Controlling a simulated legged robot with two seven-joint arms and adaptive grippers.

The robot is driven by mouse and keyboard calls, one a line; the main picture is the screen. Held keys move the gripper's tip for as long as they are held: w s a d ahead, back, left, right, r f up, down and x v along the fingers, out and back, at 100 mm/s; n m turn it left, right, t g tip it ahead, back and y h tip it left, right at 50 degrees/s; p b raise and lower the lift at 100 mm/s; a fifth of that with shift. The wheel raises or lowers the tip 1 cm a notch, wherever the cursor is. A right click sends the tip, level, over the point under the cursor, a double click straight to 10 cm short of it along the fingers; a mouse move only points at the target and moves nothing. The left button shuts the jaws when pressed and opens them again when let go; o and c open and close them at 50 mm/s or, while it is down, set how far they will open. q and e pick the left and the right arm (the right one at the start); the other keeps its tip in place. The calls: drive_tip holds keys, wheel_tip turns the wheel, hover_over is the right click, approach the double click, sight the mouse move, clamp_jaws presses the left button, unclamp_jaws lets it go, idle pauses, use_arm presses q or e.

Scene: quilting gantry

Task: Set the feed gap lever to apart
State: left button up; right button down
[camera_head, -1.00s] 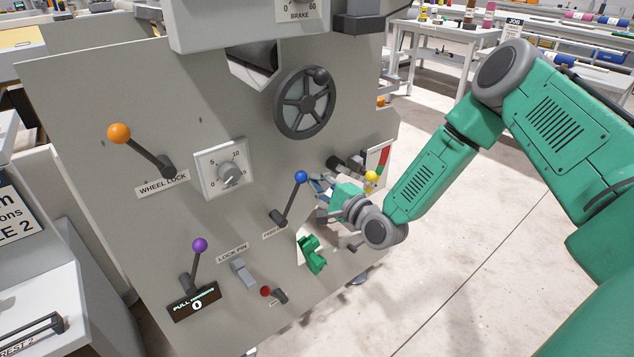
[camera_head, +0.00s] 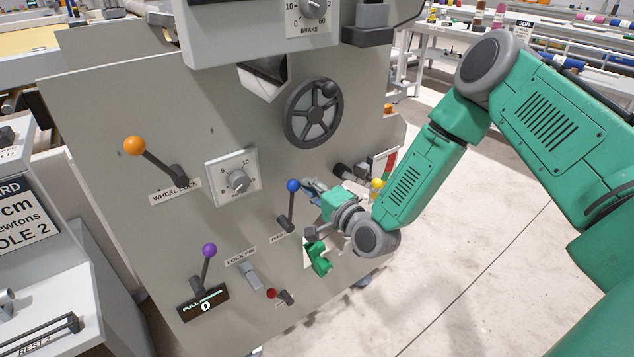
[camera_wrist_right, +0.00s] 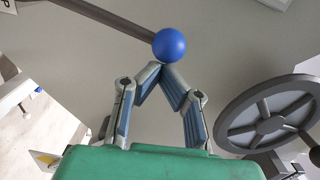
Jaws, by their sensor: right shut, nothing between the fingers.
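The lever with the blue knob (camera_head: 293,186) stands on the grey machine panel, leaning slightly right of upright. Its label (camera_head: 281,237) is partly hidden and too small to read fully; it seems to begin with "FEED". My right gripper (camera_head: 308,184) is shut and empty, just right of the blue knob. In the right wrist view the closed fingertips (camera_wrist_right: 163,67) meet at the edge of the blue knob (camera_wrist_right: 169,46), touching it or very near. The dark lever rod (camera_wrist_right: 105,17) runs to the upper left. My left gripper is not in view.
A spoked handwheel (camera_head: 312,112) is above the gripper. A yellow knob (camera_head: 377,183) and a green part (camera_head: 319,259) are close to my right wrist. The orange-knobbed wheel lock lever (camera_head: 135,146), a purple-knobbed lever (camera_head: 209,250) and a red knob (camera_head: 271,293) are also on the panel.

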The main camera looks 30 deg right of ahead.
drive_tip(key=a+n+p, duration=0.1)
drive_tip(key=a+n, duration=0.5)
drive_tip(key=a, duration=0.3)
drive_tip(key=shift+s+p, duration=0.4)
drive_tip(key=shift+a, duration=0.1)
